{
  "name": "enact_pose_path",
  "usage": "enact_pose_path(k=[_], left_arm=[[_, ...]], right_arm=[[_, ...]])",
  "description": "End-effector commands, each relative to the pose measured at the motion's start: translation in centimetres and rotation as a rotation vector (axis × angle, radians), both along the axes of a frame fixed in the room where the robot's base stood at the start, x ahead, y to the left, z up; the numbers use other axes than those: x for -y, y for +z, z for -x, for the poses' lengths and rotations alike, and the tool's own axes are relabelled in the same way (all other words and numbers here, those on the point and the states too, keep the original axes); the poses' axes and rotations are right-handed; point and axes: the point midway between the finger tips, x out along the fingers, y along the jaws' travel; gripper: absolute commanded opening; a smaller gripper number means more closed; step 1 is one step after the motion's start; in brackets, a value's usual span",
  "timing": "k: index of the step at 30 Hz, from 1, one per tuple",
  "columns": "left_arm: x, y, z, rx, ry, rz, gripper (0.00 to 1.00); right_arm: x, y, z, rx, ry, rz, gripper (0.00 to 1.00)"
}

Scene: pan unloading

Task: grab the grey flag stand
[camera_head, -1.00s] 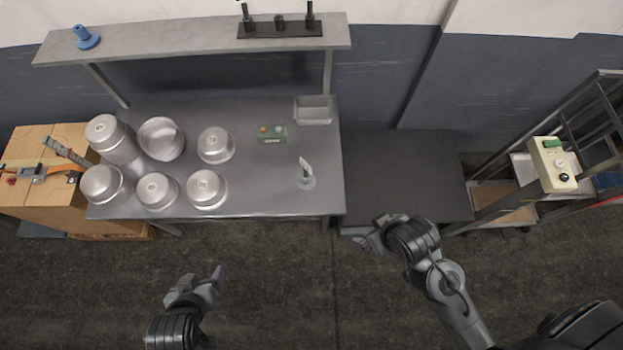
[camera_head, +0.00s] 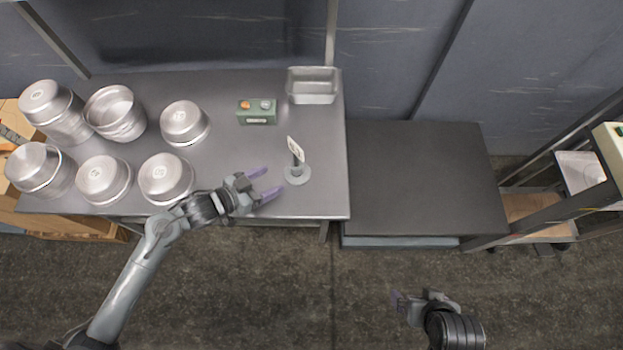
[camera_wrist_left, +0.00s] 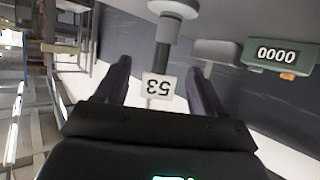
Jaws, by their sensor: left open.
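The grey flag stand (camera_head: 297,174) stands upright on the metal table near its right front edge, with a round base, a short post and a small white flag. In the left wrist view the stand (camera_wrist_left: 163,55) shows upside down, its white flag reading 53 between my fingers. My left gripper (camera_head: 269,183) is open and empty, just left of the stand, its purple fingertips pointing at it and apart from it. The left fingers also show in the left wrist view (camera_wrist_left: 158,78). My right gripper (camera_head: 402,301) is over the floor at the lower right; its jaw opening is unclear.
Several metal pans (camera_head: 104,179) stand on the left of the table (camera_head: 235,165). A green box with a number display (camera_head: 257,112) and a metal tray (camera_head: 313,86) are behind the stand. A dark, empty lower surface (camera_head: 420,180) lies to the right.

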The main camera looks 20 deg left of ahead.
Motion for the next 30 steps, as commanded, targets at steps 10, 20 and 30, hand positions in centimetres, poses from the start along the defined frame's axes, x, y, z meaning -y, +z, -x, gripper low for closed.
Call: enact_pose_path(k=[10, 20, 30], left_arm=[[0.4, -2.2, -2.5, 0.034, -0.001, -0.012, 0.69], [2.3, -3.5, -5.3, 0.035, -0.002, -0.014, 0.69], [3.9, -4.6, -7.5, 0.034, -0.001, -0.013, 0.69]], right_arm=[[0.3, -3.3, 0.0, 0.003, 0.006, 0.010, 1.00], [0.3, -3.8, 0.0, 0.004, 0.005, 0.009, 1.00], [0.1, -4.6, -0.1, 0.004, 0.000, 0.002, 1.00]])
